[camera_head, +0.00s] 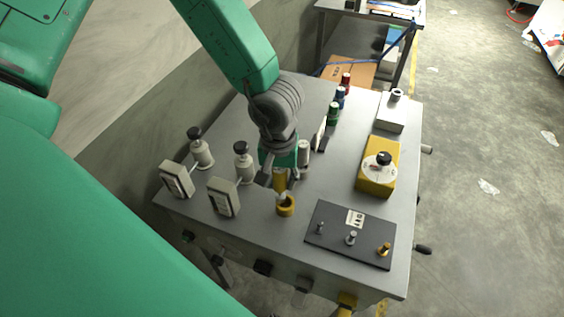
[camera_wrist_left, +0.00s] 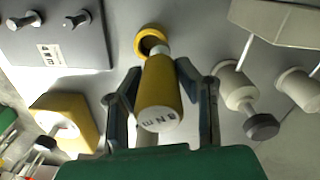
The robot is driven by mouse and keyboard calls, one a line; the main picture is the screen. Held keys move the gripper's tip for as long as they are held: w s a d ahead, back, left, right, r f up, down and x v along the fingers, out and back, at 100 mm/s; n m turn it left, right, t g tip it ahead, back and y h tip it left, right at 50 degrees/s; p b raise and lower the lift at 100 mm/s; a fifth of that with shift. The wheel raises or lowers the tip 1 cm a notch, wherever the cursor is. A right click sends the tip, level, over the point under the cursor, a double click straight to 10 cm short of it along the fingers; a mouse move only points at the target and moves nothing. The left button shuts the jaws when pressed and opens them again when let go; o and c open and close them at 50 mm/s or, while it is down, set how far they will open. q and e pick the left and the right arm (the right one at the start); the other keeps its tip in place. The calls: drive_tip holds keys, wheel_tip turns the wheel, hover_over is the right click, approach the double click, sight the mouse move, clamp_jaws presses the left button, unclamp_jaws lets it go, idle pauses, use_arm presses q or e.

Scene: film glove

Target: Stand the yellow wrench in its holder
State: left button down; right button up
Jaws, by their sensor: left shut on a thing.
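The yellow wrench (camera_head: 280,180) is a thick yellow handle with dark lettering on its end and a pale shaft. In the left wrist view the wrench (camera_wrist_left: 161,95) sits between the two fingers of my left gripper (camera_wrist_left: 160,85), which is shut on it. The head view shows my left gripper (camera_head: 281,176) low over the tabletop. The yellow ring-shaped holder (camera_head: 286,211) is just in front of it. In the left wrist view the shaft overlaps the opening of the holder (camera_wrist_left: 141,34). How deep its tip sits is hidden. My right gripper is not in view.
Two grey meters (camera_head: 224,197) and black-topped posts (camera_head: 202,156) stand left of the gripper. A dark plate with pegs (camera_head: 335,226) lies to the right, with a yellow box (camera_head: 375,178) behind it. Coloured spools (camera_head: 334,113) stand at the back.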

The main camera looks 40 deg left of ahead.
use_arm(q)
drive_tip(key=shift+a, duration=0.1)
drive_tip(key=shift+d+r, duration=0.1)
drive_tip(key=shift+d, duration=0.1)
drive_tip(key=shift+d, duration=0.35)
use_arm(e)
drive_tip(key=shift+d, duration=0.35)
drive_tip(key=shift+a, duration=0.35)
use_arm(q)
drive_tip(key=shift+d, duration=0.35)
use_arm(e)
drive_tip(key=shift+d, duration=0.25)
use_arm(q)
drive_tip(key=shift+a, duration=0.15)
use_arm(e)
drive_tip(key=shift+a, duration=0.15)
use_arm(q)
drive_tip(key=shift+f+b, duration=0.3)
drive_tip(key=shift+f, duration=1.35)
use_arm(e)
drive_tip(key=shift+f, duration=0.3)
